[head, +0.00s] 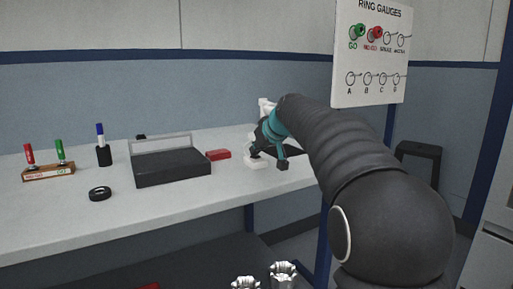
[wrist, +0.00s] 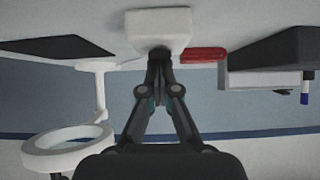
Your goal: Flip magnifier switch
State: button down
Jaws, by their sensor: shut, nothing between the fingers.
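The white magnifier's base (head: 257,163) is on the bench in the head view, mostly behind my arm. A white upper part of it (head: 265,104) shows above my wrist. In the wrist view, which looks upside down, the white base block (wrist: 157,22) is at the top centre and the white magnifier ring (wrist: 67,147) is at lower left. My gripper (wrist: 160,52) is shut and empty, its fingertips at the block's near edge; I cannot tell whether they touch. In the head view my gripper (head: 253,152) is just above the base. The switch is not distinguishable, perhaps hidden by the fingertips.
A red block (head: 218,155) and a dark grey case (head: 172,167) are left of the magnifier. A dark mat (wrist: 55,47) lies beside it. A black ring (head: 100,194), a pen holder (head: 104,156) and a gauge rack (head: 48,173) are farther left. The bench front is clear.

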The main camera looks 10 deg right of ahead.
jog(key=shift+w+a+p, duration=0.15)
jog(key=shift+w+p, duration=0.15)
jog(key=shift+w, duration=0.2)
jog(key=shift+r, duration=0.25)
jog(key=shift+r, duration=0.3)
jog(key=r, duration=0.3)
jog(key=shift+w+r, duration=0.3)
jog(key=shift+r, duration=0.05)
jog(key=s+d+r, duration=0.1)
jog(key=s+r, duration=0.4)
jog(key=r, duration=0.2)
jog(key=shift+d+r, duration=0.2)
jog(key=shift+r, duration=0.15)
